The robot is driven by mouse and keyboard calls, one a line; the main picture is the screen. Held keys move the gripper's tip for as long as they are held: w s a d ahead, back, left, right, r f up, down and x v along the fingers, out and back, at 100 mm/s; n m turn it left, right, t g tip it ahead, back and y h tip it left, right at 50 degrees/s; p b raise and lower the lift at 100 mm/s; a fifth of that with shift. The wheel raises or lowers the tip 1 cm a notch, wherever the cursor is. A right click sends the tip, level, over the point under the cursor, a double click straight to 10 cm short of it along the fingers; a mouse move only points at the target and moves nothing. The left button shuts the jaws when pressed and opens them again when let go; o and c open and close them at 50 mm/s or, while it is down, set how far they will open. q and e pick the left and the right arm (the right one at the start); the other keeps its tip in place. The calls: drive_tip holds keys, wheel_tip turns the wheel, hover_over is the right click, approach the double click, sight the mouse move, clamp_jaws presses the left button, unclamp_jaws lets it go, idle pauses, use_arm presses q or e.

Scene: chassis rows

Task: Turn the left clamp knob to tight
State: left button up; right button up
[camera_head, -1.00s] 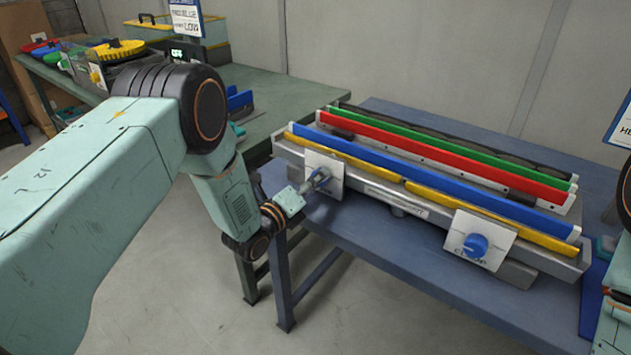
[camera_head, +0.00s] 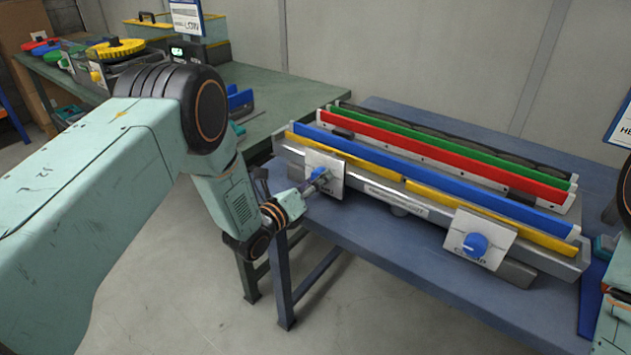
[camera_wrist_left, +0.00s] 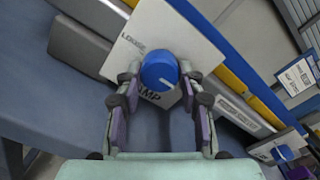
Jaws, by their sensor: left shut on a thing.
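The left clamp knob (camera_wrist_left: 159,70) is a blue round knob on a white plate (camera_wrist_left: 140,30) with "LOOSE" and part of "CLAMP" readable. A small pale mark shows on the knob face. In the head view the left knob (camera_head: 319,173) is mostly covered by my gripper. My left gripper (camera_wrist_left: 160,78) is shut on this knob, one finger on each side; it also shows in the head view (camera_head: 314,184). The tight end of the scale cannot be read. My right gripper is out of view.
A second blue knob (camera_head: 475,245) sits on the right plate of the same fixture. Yellow, blue, red and green bars lie along the fixture on the blue table (camera_head: 380,240). A green bench (camera_head: 270,90) stands behind to the left. The floor in front is clear.

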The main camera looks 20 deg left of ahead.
use_arm(q)
drive_tip(key=shift+w+a+r, duration=0.1)
drive_tip(key=shift+r, duration=0.15)
drive_tip(key=o, duration=0.9)
drive_tip(key=shift+c, duration=0.2)
drive_tip(key=o, duration=0.3)
drive_tip(key=shift+f, duration=0.15)
drive_tip(key=v, duration=1.2)
